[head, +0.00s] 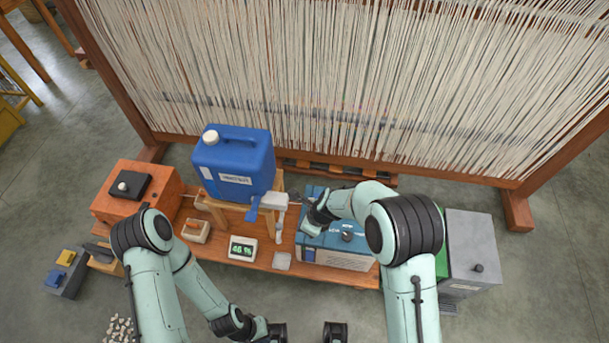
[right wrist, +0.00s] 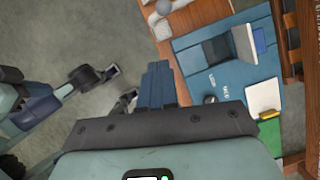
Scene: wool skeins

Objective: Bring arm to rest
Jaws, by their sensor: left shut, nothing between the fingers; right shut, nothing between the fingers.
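My left arm comes in from the left of the head view and bends down to the bottom edge. My left gripper (head: 262,329) is there, low and in front of the bench, away from the things on it. My right arm reaches over the blue-topped box (head: 347,236) on the bench, with its hand above the box's left part. Its fingertips are hard to make out in the head view. In the right wrist view the right gripper (right wrist: 158,70) shows shut and empty, with the blue box top beside it.
A grey box (head: 471,250) stands at the right. A loom with pale threads (head: 330,70) rises behind. Bare floor (head: 545,290) lies to the right.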

